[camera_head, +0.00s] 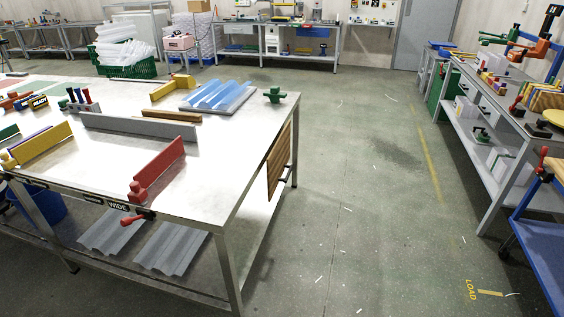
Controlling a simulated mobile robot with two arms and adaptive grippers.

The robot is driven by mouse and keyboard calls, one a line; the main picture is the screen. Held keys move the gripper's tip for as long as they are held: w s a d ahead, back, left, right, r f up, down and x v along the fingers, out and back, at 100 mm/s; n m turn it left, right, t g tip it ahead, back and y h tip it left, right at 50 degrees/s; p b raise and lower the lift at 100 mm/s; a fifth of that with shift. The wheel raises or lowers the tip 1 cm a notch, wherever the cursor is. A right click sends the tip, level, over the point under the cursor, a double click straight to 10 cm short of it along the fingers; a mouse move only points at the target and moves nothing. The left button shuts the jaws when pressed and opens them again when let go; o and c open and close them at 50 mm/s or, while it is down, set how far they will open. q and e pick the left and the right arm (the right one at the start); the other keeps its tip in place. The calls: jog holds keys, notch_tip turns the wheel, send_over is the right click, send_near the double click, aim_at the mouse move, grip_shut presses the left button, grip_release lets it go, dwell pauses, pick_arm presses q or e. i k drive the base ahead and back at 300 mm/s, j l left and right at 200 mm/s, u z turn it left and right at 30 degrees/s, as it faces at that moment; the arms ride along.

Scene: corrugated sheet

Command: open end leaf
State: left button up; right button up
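The end leaf appears to be the wooden panel (278,160) at the right-hand end of the large metal worktable (235,140). It hangs down steeply below the tabletop edge. A dark bar or handle shows near its lower right part, too small to make out clearly. Neither of my grippers is in view.
A red fence (160,168), a grey bar (140,125), blue corrugated sheets (218,95) and a green knob (274,94) are on the worktable. Open floor (350,190) lies right of it. A side bench (490,100) and blue cart (545,230) bound the right.

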aim_at(278, 157)
jog(key=i+l+z, duration=0.1)
jog(key=i+l, duration=0.2)
jog(key=i, duration=0.15)
jog(key=i+l, duration=0.25)
jog(key=i, duration=0.25)
jog(key=z, duration=0.05)
